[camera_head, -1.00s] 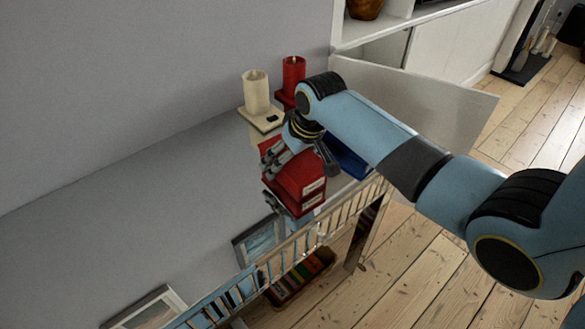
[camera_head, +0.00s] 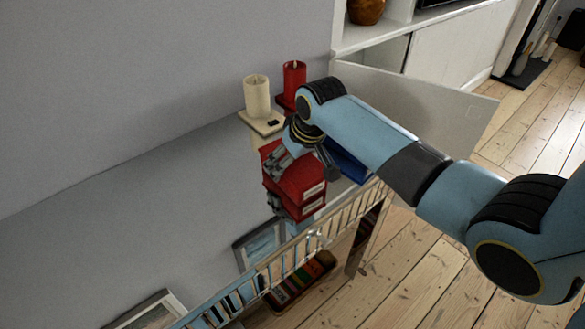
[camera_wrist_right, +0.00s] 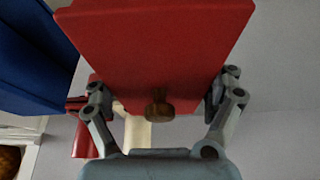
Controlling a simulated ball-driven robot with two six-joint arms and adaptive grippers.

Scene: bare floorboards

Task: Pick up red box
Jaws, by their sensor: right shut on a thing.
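The red box (camera_head: 298,192) has pale label patches on its front side and shows below the end of my right arm in the head view. My right gripper (camera_head: 279,165) is shut on it, with grey fingers along its left side. In the right wrist view the red box (camera_wrist_right: 158,50) fills the upper middle, between the two fingers of the right gripper (camera_wrist_right: 160,95). A brown round knob-like part (camera_wrist_right: 159,108) shows at the box's lower edge. Whether the box touches a surface below is hidden. My left gripper is not in view.
A cream candle (camera_head: 257,97) and a red candle (camera_head: 293,82) stand behind the box. A blue box (camera_head: 348,165) is close on its right. A railing (camera_head: 315,235) runs in front, with framed pictures (camera_head: 259,244) near it. Bare floor lies at right.

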